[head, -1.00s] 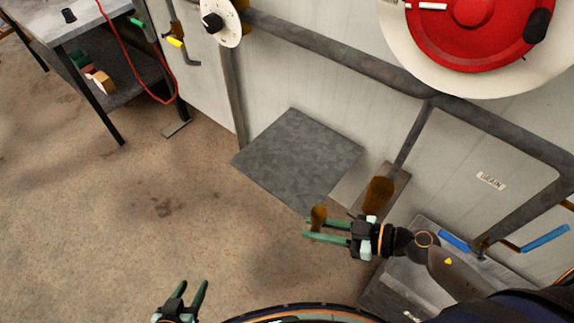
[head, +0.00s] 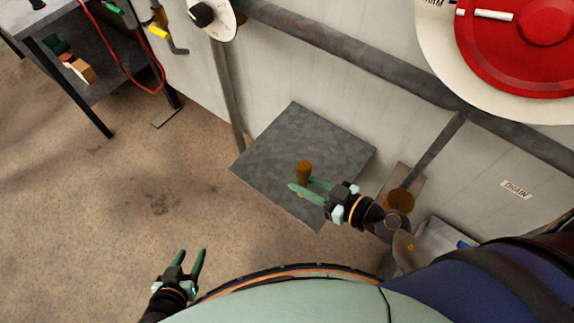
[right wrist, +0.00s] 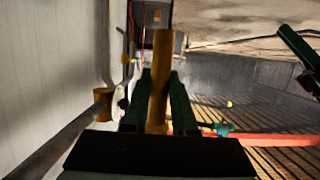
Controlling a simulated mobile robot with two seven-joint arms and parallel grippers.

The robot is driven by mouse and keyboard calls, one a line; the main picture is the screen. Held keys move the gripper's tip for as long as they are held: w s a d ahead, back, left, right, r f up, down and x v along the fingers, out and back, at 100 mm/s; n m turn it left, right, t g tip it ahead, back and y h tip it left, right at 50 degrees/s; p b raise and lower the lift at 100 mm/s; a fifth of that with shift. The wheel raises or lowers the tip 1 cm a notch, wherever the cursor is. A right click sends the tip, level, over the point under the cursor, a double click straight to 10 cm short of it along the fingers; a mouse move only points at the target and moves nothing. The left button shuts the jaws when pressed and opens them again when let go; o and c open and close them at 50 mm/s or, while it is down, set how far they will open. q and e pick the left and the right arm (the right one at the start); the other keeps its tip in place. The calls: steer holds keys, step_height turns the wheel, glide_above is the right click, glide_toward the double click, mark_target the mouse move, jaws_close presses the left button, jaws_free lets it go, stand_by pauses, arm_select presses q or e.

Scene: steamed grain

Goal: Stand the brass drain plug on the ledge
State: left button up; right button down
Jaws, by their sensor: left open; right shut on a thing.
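The brass drain plug (head: 304,168) is a brownish-gold piece held between the fingers of my right gripper (head: 307,187). It stands up from the fingers in the head view. In the right wrist view the plug (right wrist: 160,75) runs lengthwise between the two green fingers (right wrist: 158,100). The grey square plate against the wall, seemingly the ledge (head: 270,145), lies behind and under the plug in the head view. I cannot tell whether the plug touches it. My left gripper (head: 192,256) is open and empty at the lower left, over the floor.
A brass-coloured round fitting (head: 399,202) sits on a narrow plate right of the ledge, near my right arm. A grey pipe (head: 340,50) runs along the pale wall, with a red wheel (head: 530,45) above. A table (head: 100,15) stands at upper left.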

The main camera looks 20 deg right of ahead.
steer(key=w+f+b, duration=0.1)
steer(key=w+f, duration=0.1)
steer(key=w, duration=0.1)
steer(key=w+f+b, duration=0.2)
steer(key=w+f, duration=0.1)
steer(key=w+a+f+b, duration=0.1)
steer(key=w+f+b, duration=0.1)
steer(key=w, duration=0.2)
steer(key=shift+w+f, duration=0.1)
steer(key=shift+f, duration=0.3)
steer(key=shift+w+a+f+b, duration=0.1)
steer(key=shift+w+f+b, duration=0.15)
steer(key=shift+f+b, duration=0.1)
step_height(320, 180, down, 2)
steer(key=shift+w+f+b, duration=0.15)
steer(key=shift+f+b, duration=0.1)
steer(key=shift+b, duration=0.6)
steer(key=shift+f, duration=0.4)
steer(key=shift+r, duration=0.1)
steer(key=c, duration=0.7)
jaws_free()
